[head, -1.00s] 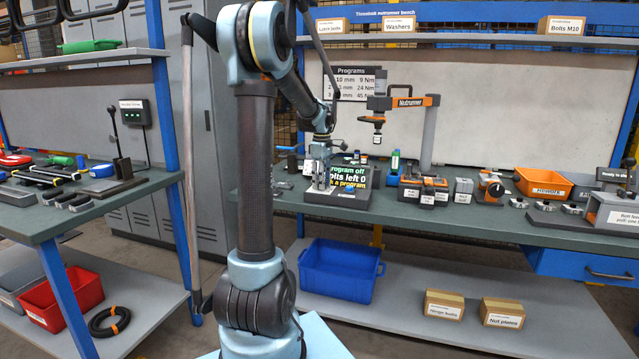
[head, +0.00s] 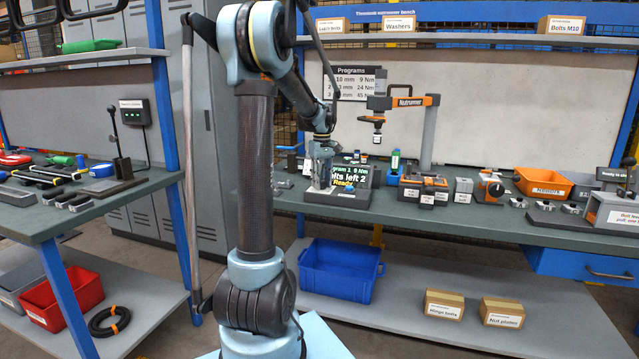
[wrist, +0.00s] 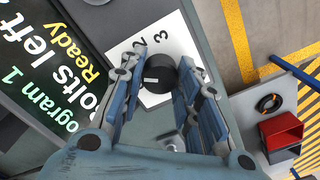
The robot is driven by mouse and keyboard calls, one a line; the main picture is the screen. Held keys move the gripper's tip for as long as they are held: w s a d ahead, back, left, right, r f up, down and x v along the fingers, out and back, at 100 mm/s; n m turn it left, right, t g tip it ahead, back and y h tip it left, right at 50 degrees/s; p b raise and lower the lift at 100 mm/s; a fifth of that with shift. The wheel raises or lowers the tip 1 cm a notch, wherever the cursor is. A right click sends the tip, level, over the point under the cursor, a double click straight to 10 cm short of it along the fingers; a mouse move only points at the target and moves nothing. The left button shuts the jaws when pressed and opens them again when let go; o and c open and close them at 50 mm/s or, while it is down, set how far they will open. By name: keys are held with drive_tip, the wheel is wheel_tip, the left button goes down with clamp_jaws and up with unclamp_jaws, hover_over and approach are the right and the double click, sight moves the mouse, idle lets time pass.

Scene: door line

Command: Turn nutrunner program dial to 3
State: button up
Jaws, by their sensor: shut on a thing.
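The program dial (wrist: 158,77) is a round black knob on a white label with the digits 2 and 3 showing beside it. My gripper (wrist: 160,85) is shut on the dial, one finger on each side; it also shows from far off in the head view (head: 322,180). The rest of the label's numbers are hidden by the fingers. The controller screen (wrist: 52,60) beside the dial reads program 1, bolts left 2, Ready; in the head view the screen (head: 346,177) also shows 9 Nm.
The nutrunner (head: 405,102) hangs on its orange and grey stand right of the controller. Several small blocks and an orange bin (head: 543,184) stand farther right on the bench. A blue crate (head: 340,270) sits on the shelf below.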

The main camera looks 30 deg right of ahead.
drive_tip(key=m, duration=0.4)
drive_tip(key=shift+m, duration=0.3)
drive_tip(key=m, duration=0.4)
drive_tip(key=shift+m, duration=0.3)
drive_tip(key=m, duration=0.4)
drive_tip(key=shift+m, duration=2)
drive_tip(key=o, duration=1.1)
wheel_tip(320, 180, up, 12)
drive_tip(key=shift+f, duration=0.1)
